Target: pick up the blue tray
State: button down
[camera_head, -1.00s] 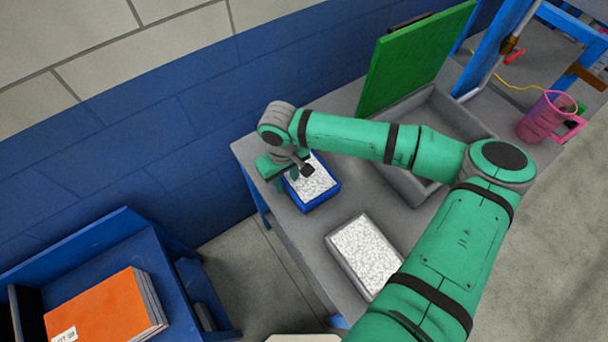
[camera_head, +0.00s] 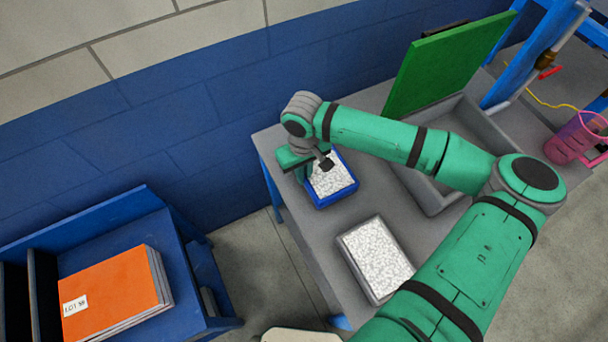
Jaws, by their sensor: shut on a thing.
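The blue tray (camera_head: 337,196) is a small blue box filled with white, grainy material. It is at the far left end of the grey table in the head view. My gripper (camera_head: 303,174) is at the tray's left edge, shut on its rim. The fingertips are partly hidden by the wrist and the gripper body. I cannot tell whether the tray rests on the table or is slightly above it.
A grey tray (camera_head: 352,262) of similar white material lies nearer on the table (camera_head: 309,238). A larger grey bin (camera_head: 436,206) and a green panel (camera_head: 447,62) stand behind my arm. A pink jug (camera_head: 571,141) is at right. A blue shelf (camera_head: 182,262) holds orange panels (camera_head: 112,293) at lower left.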

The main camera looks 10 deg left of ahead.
jog(key=shift+r, duration=0.8)
jog(key=s+d+r, duration=0.1)
jog(key=r, duration=0.1)
jog(key=s+d+r, duration=0.1)
jog(key=r, duration=0.1)
jog(key=s+d+r, duration=0.1)
jog(key=s+r, duration=0.1)
jog(key=shift+r, duration=0.15)
jog(key=s+d+r, duration=0.3)
jog(key=s+d, duration=0.2)
jog(key=s, duration=0.2)
jog(key=shift+d+r, duration=0.15)
jog(key=shift+r, duration=0.2)
